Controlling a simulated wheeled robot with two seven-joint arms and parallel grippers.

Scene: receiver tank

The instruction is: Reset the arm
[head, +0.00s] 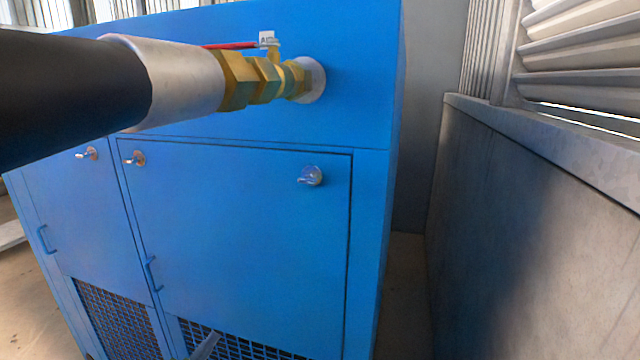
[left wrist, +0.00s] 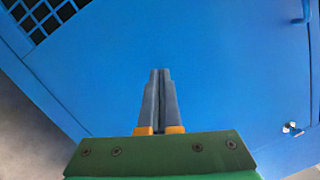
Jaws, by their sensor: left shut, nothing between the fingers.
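My left gripper (left wrist: 159,100) shows in the left wrist view with its two grey fingers together, shut and empty, in front of a blue cabinet panel (left wrist: 225,60). In the head view only a small grey part of the left gripper (head: 205,346) shows at the bottom edge, in front of the lower grille. The blue cabinet (head: 240,240) fills the middle of the head view, with its doors shut. My right gripper is in neither view.
A grey wall (head: 530,210) stands at right, with a narrow floor gap (head: 405,290) beside the cabinet.

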